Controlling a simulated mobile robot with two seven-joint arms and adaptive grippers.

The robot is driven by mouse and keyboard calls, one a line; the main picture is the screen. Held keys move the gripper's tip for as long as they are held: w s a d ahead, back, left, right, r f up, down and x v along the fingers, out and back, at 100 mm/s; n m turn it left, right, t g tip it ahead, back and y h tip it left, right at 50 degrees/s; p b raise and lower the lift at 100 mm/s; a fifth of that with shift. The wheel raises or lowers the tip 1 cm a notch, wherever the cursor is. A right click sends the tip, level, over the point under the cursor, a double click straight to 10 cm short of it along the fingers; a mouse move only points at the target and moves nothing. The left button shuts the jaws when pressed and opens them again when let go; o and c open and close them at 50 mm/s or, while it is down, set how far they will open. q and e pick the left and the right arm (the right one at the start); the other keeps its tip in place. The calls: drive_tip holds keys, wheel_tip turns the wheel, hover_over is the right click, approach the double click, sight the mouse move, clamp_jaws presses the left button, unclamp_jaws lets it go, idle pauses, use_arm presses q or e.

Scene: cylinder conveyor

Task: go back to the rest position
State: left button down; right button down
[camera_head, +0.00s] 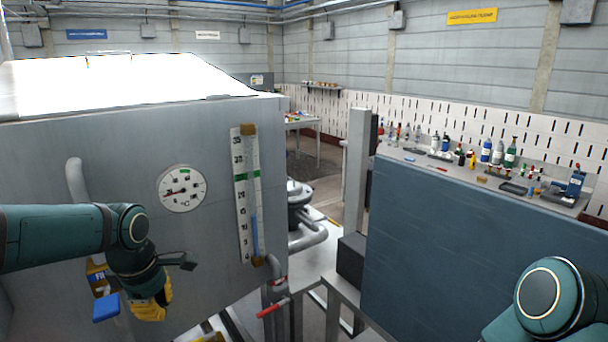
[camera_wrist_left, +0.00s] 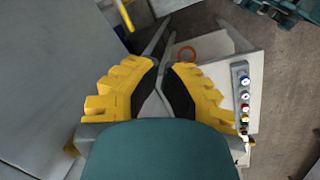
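My left gripper (camera_head: 150,306) hangs at the lower left of the head view, in front of the grey tank. Its yellow fingers point down, partly hidden by the wrist. In the left wrist view its fingertips (camera_wrist_left: 166,66) stand a little apart with nothing held between them. My right arm (camera_head: 545,300) shows only as a teal joint at the lower right of the head view. My right gripper is out of view.
The grey tank (camera_head: 110,170) with a round gauge (camera_head: 182,188) and an upright scale (camera_head: 246,200) fills the left. A blue-grey cabinet (camera_head: 470,245) with bottles on top stands right. A red-handled valve (camera_head: 272,307) and a pipe (camera_head: 308,240) lie between them.

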use_arm(q)
drive_tip(key=w+d+f+m+h, duration=0.1)
drive_tip(key=d+f+m, duration=0.2)
drive_tip(key=f, duration=0.3)
drive_tip(key=w+d+f+m, duration=0.1)
drive_tip(key=d+f+m, duration=0.1)
drive_tip(key=d+f, duration=0.25)
drive_tip(key=s+d+f+m+h, duration=0.1)
drive_tip(key=s+d+f+m, duration=0.3)
drive_tip(key=f, duration=0.4)
drive_tip(key=s+d+f+m+h+b, duration=0.1)
drive_tip(key=s+d+f+m, duration=0.3)
drive_tip(key=f, duration=0.4)
drive_tip(key=s+d+f+m, duration=0.4)
drive_tip(key=s+d+f, duration=0.1)
drive_tip(key=f, duration=0.4)
drive_tip(key=shift+d+m+h, duration=0.2)
drive_tip(key=shift+m+h, duration=0.2)
